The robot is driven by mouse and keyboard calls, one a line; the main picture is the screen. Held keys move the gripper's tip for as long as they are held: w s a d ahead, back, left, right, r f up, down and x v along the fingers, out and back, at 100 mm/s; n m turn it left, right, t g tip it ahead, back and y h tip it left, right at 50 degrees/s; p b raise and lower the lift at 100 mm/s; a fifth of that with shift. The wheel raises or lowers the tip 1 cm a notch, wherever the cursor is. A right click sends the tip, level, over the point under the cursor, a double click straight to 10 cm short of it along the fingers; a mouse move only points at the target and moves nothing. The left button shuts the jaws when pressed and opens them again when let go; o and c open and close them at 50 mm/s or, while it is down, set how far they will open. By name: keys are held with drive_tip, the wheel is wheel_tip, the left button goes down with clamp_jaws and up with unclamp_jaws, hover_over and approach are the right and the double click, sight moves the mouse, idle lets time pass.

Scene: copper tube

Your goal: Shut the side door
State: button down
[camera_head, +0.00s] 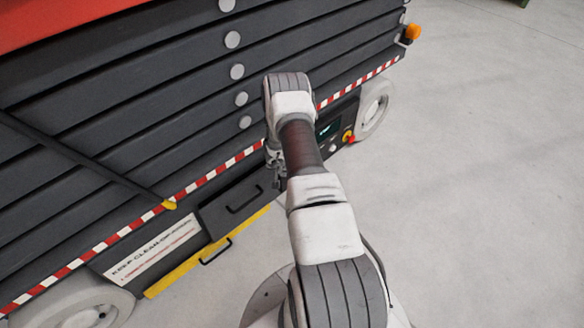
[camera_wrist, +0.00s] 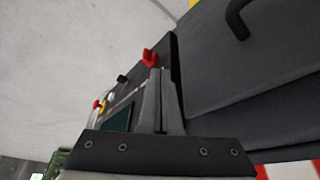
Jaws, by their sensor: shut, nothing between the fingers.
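The side door (camera_head: 228,212) appears to be the dark panel with a black bar handle (camera_head: 245,201) low on the machine's side. It stands out from the side, but I cannot tell how far it is open. In the wrist view, a dark panel (camera_wrist: 225,60) with a black handle (camera_wrist: 237,18) fills the right. My gripper (camera_wrist: 160,78) is shut and empty, its fingers beside that panel's left edge; contact is unclear. In the head view, my gripper (camera_head: 273,178) is partly hidden by my arm, near the panel's right end.
A control panel with a dark screen (camera_wrist: 119,118), a red switch (camera_wrist: 149,58) and a red-yellow knob (camera_wrist: 99,106) lies beside the fingers. Floor (camera_head: 480,190) is clear at right.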

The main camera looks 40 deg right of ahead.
drive_tip(key=s+r+p, duration=0.2)
drive_tip(key=s+r, duration=0.2)
drive_tip(key=r, duration=0.5)
drive_tip(key=shift+s+d+r+p, duration=0.15)
drive_tip(key=shift+s+d+p, duration=0.1)
drive_tip(key=shift+p, duration=0.1)
